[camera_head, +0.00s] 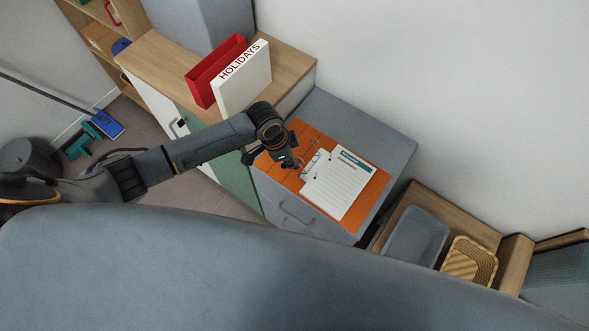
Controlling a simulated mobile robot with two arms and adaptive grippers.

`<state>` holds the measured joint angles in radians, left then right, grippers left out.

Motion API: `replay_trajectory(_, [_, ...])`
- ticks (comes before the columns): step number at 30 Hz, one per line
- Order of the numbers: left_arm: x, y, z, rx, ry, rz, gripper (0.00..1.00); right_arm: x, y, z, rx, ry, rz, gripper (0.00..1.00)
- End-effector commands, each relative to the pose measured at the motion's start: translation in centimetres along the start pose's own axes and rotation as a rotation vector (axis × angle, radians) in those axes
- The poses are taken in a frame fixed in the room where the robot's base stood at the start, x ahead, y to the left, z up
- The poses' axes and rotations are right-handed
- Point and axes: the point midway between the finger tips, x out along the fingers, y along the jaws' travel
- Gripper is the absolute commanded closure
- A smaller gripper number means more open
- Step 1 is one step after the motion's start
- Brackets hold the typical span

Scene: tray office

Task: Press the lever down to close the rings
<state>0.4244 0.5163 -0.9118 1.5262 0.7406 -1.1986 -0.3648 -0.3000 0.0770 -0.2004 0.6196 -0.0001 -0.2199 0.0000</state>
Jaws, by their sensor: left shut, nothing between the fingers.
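An orange open binder (369,204) lies flat on a grey drawer cabinet (378,146). White printed sheets (338,184) lie on its right part. Metal rings (313,160) show at the left edge of the sheets; they are too small to tell if open or closed. My left gripper (294,165) is shut and empty, pointing down over the binder beside the rings. The lever is not distinguishable, and the gripper may hide it. I cannot tell whether the fingertips touch anything. My right gripper is not in view.
A white "HOLIDAYS" binder (243,80) and a red file box (214,72) stand on the wooden-topped cabinet (158,62) to the left. A grey bin (415,237) and a yellow basket (470,261) sit at the lower right. A wall rises behind.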

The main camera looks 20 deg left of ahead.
Motion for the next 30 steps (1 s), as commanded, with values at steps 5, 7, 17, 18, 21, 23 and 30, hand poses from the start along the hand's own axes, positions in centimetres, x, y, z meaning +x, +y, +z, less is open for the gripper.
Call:
replay_trajectory(5, [0.5,0.0,-0.1,0.001,0.002,-0.001,1.00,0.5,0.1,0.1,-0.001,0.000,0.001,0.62])
replay_trajectory(7, [0.4,0.0,-0.1,0.001,0.002,-0.001,1.00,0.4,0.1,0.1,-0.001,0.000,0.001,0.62])
replay_trajectory(17, [1.4,0.0,0.2,0.000,0.002,0.000,1.00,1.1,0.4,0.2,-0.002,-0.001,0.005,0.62])
replay_trajectory(18, [1.8,0.0,0.3,0.000,0.002,0.000,1.00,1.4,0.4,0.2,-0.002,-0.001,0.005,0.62])
replay_trajectory(21, [3.0,0.0,0.6,0.001,0.002,-0.001,1.00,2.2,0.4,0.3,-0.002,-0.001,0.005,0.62])
replay_trajectory(23, [3.7,0.0,0.8,0.001,0.002,0.000,1.00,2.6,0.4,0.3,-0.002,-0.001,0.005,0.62])
replay_trajectory(30, [4.5,0.0,0.9,0.001,0.003,-0.001,1.00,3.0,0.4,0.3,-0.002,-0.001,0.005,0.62])
